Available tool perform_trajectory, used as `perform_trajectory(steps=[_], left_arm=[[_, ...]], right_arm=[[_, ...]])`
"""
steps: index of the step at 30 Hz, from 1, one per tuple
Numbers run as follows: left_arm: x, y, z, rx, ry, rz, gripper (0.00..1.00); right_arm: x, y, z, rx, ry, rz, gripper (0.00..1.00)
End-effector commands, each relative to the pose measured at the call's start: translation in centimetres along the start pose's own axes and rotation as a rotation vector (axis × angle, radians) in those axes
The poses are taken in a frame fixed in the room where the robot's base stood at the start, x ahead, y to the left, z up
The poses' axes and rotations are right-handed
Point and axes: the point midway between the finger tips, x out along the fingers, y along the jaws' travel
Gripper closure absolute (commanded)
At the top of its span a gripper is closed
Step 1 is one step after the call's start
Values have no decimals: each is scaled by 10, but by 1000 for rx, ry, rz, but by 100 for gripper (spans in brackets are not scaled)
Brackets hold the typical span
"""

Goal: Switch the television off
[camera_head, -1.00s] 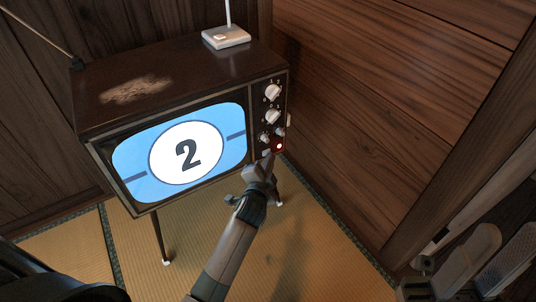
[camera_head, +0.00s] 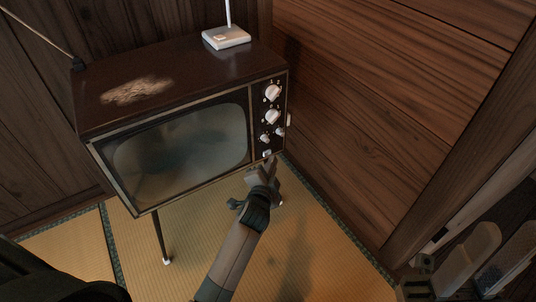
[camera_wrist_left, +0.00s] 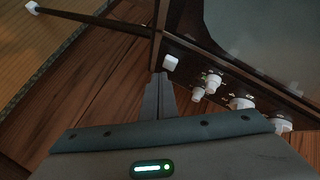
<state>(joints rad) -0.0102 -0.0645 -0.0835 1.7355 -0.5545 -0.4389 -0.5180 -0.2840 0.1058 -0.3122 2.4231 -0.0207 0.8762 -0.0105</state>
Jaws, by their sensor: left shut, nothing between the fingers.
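The television (camera_head: 180,85) is a dark brown wooden set on thin legs. Its screen (camera_head: 180,150) is dark grey with no picture. On the right of its front is a control panel with white knobs (camera_head: 272,92) and a small white button (camera_head: 267,154) at the bottom. The button also shows in the left wrist view (camera_wrist_left: 171,62), just beyond the fingertips. My left gripper (camera_head: 268,165) is shut and empty, its tips right by the button; I cannot tell if they touch. The screen shows partly in the left wrist view (camera_wrist_left: 270,40).
A white antenna base (camera_head: 226,37) stands on top of the television. A wooden wall (camera_head: 390,90) rises close on the right. Tatami floor (camera_head: 200,255) is open in front.

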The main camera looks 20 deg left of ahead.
Motion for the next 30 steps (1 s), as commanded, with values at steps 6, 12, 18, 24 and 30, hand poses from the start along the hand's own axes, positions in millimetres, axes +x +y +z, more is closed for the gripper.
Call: perform_trajectory(steps=[6,12,18,24,30], left_arm=[[-8,5,-7,-2,1,1,100],[-20,14,-15,-3,0,1,100],[-31,23,-23,-2,0,1,100],[-40,29,-29,-2,0,1,100],[-43,32,-31,-4,0,3,100]], right_arm=[[4,0,0,0,0,0,69],[7,0,-1,0,0,0,69],[9,0,-1,0,0,0,69],[11,0,-2,0,0,0,69],[11,0,-2,0,0,0,69]])
